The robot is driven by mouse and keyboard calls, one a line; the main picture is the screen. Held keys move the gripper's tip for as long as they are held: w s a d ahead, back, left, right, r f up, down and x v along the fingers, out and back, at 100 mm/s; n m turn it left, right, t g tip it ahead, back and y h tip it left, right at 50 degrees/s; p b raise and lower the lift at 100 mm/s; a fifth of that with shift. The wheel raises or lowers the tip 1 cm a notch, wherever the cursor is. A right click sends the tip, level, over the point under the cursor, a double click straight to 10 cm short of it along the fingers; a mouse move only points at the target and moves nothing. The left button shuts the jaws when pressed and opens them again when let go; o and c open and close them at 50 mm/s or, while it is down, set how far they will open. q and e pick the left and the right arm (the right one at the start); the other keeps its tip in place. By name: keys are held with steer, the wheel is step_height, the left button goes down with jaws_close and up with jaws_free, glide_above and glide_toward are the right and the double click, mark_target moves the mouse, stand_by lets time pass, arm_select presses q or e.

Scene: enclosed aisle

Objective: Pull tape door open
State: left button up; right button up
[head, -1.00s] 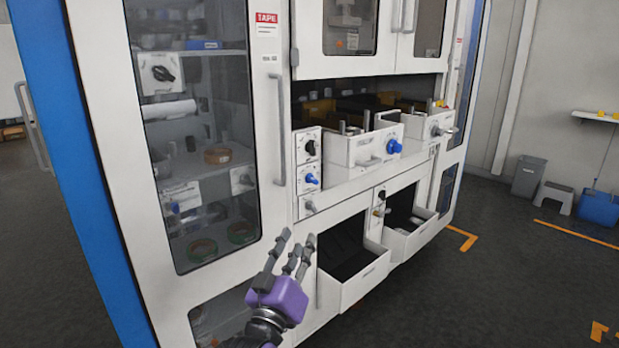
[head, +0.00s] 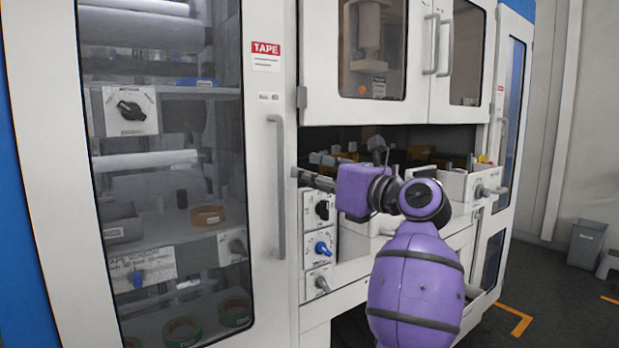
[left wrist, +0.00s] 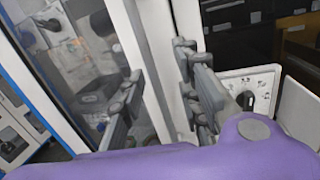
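The tape door (head: 262,120) is a tall white-framed glass door with a red TAPE label. It looks closed. Its vertical grey handle (head: 278,187) runs along the right side of the frame. My left gripper (head: 312,180) is just right of the handle in the head view, its fingers pointing left and partly hidden by its purple palm. In the left wrist view, the fingers of my left gripper (left wrist: 162,88) are spread apart with the white door frame (left wrist: 150,45) beyond the gap. I see nothing held, and contact with the handle does not show. My right gripper is out of view.
Behind the glass are shelves with tape rolls (head: 207,215). Right of the door is a panel of knobs (head: 318,245) and white bins (head: 470,187) close to my arm. Upper cabinet doors (head: 375,60) are above. Open floor lies at the right, with a grey bin (head: 587,245).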

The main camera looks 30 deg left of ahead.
mark_target(283, 176)
arm_select(q)
steer(key=shift+s+a+f+n+g+h, duration=0.4)
steer(key=shift+s+a+f+n, duration=0.1)
steer(key=shift+s+a, duration=0.25)
steer(key=a, duration=0.2)
steer(key=w+a+p, duration=0.1)
steer(key=a, duration=0.2)
steer(key=shift+w+f, duration=0.1)
steer(key=shift+w, duration=0.05)
steer(key=shift+a, duration=0.5)
steer(key=shift+w+a, duration=0.1)
steer(key=shift+w, duration=0.05)
steer(key=c, duration=0.8)
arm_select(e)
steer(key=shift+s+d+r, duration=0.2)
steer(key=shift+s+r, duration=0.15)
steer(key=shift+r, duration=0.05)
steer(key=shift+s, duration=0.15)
